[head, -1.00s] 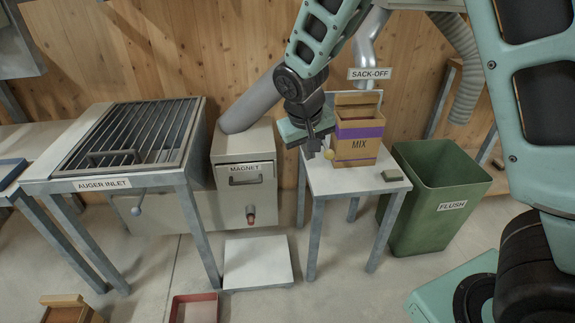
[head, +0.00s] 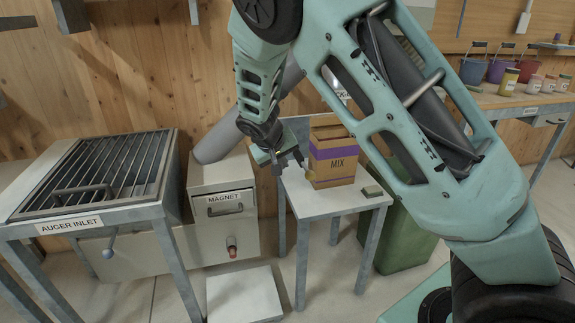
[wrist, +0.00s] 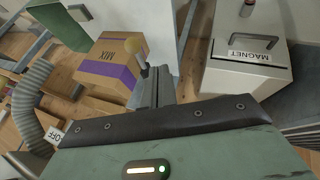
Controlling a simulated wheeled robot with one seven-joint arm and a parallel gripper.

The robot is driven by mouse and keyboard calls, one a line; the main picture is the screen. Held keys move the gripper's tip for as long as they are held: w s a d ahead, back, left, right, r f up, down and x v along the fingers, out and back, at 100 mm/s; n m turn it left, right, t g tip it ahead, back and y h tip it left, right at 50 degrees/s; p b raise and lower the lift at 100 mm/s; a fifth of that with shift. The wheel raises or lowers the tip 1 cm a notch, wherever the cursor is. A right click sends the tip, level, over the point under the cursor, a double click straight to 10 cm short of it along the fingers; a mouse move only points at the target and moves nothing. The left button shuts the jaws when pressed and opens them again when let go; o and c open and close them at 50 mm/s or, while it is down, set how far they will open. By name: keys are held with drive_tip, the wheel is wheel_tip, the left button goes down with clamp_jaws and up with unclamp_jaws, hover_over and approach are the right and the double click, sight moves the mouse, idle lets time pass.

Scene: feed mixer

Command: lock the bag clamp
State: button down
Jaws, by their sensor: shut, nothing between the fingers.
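A brown MIX bag (head: 333,172) with a purple band stands upright on the small grey-topped table. My gripper (head: 291,163) is shut and empty, just left of the bag near the knob. In the wrist view my fingers (wrist: 154,86) point toward the knob; I cannot tell whether they touch it.
The table (head: 320,204) also bears a small grey-green block (head: 372,190). The green bin (head: 405,235) stands to its right, partly behind my arm. The magnet cabinet (head: 222,190) and the grated auger inlet (head: 95,175) stand left. A white platform (head: 243,294) lies on the floor.

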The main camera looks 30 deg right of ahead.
sight(313, 176)
drive_tip(key=w+d+f, duration=0.2)
drive_tip(key=d+f, duration=0.5)
drive_tip(key=shift+d+f, duration=0.3)
drive_tip(key=shift+d, duration=0.05)
drive_tip(key=shift+w, duration=0.1)
drive_tip(key=shift+s+d+b, duration=0.1)
drive_tip(key=shift+s+d, duration=0.1)
drive_tip(key=shift+d, duration=0.5)
drive_tip(key=shift+s+d+b, duration=0.1)
drive_tip(key=shift+s+d, duration=0.1)
drive_tip(key=shift+d, duration=0.45)
drive_tip(key=shift+s+d+b, duration=0.1)
drive_tip(key=shift+s+d, duration=0.1)
drive_tip(key=shift+d, duration=0.5)
